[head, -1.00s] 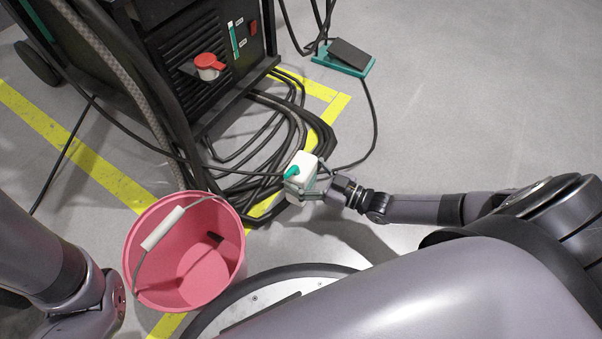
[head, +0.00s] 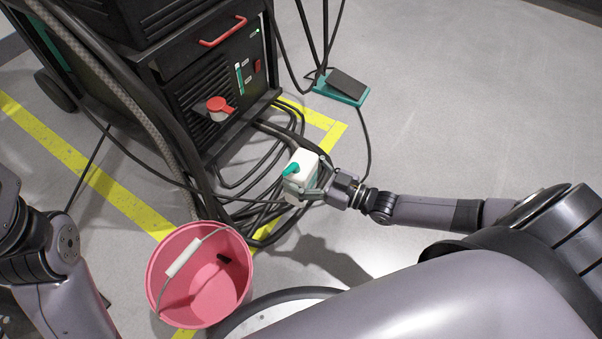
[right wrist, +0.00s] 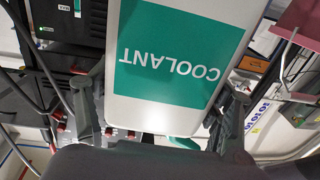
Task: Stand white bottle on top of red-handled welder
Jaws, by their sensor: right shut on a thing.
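The white bottle (head: 301,170) has a teal cap and a teal label. My right gripper (head: 314,190) is shut on it and holds it above the floor, in front of the welder. In the right wrist view the bottle (right wrist: 180,60), labelled COOLANT, sits between the two fingers (right wrist: 160,115). The welder (head: 215,75) is a black cabinet at the upper left with a red handle (head: 223,30) on its front. Its top is only partly in the head view. My left arm shows at the lower left, but its gripper is not in view.
A pink bucket (head: 205,300) stands on the floor below the welder. Black cables (head: 235,175) lie coiled in front of the welder, and hoses hang at its left. A foot pedal (head: 343,88) lies to its right. The floor at the right is clear.

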